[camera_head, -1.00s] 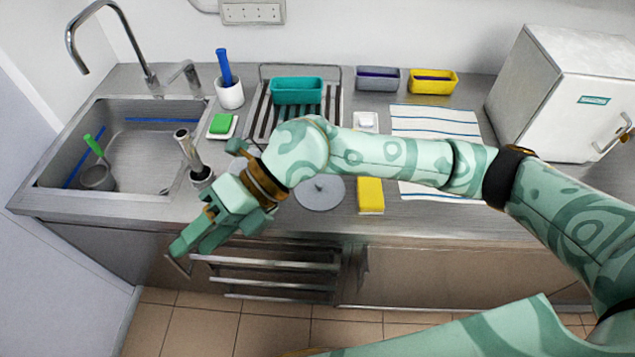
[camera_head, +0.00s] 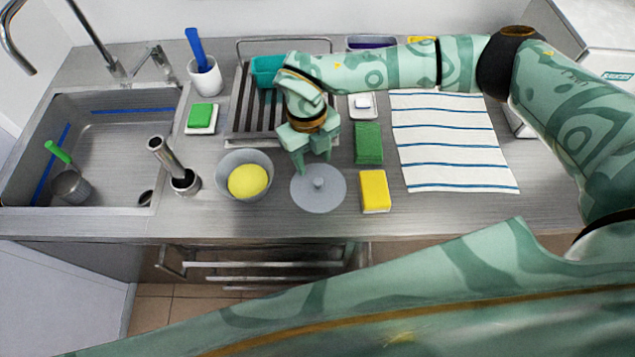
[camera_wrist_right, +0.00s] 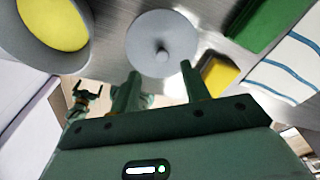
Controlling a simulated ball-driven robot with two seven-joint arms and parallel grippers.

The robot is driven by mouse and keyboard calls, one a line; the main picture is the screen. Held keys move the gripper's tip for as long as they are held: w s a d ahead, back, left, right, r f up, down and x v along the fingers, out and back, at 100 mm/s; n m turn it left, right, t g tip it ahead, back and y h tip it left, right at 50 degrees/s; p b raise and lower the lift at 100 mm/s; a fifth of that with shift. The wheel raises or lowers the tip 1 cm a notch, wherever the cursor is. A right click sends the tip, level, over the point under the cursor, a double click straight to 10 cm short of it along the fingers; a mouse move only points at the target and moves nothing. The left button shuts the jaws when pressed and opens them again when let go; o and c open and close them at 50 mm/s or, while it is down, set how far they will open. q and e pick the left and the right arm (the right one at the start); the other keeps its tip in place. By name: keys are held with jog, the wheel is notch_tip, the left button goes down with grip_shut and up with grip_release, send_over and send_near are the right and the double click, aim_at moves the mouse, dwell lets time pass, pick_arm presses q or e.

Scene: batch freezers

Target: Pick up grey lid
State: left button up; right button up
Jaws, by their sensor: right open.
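The grey lid (camera_head: 325,200) is a round flat disc with a small knob in its middle. It lies on the steel counter between a grey bowl (camera_head: 232,188) and a yellow sponge (camera_head: 375,191). My right gripper (camera_head: 314,164) is open and empty, pointing down over the lid's back part. In the right wrist view the lid (camera_wrist_right: 150,35) shows whole, its knob ahead of and between the spread fingers (camera_wrist_right: 158,88). The fingers appear apart from the knob. A small green gripper shape (camera_wrist_right: 87,95), probably my left gripper, shows there; its jaws are too small to judge.
The bowl holds a yellow ball-like thing (camera_head: 248,181). A green sponge (camera_head: 369,143) lies right of my right gripper, beside a striped cloth (camera_head: 455,150). Counter in front of the lid is clear.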

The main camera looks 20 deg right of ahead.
aim_at(318, 181)
jog(key=shift+s+d+f, duration=0.1)
jog(key=shift+s+f, duration=0.1)
jog(key=shift+f, duration=0.45)
jog(key=shift+s+f, duration=0.15)
jog(key=shift+f, duration=0.45)
jog(key=f, duration=0.4)
jog(key=shift+s+d+f, duration=0.15)
jog(key=shift+s+d, duration=0.1)
jog(key=shift+s, duration=0.05)
pick_arm(q)
jog(key=shift+w, duration=0.85)
pick_arm(e)
grip_shut()
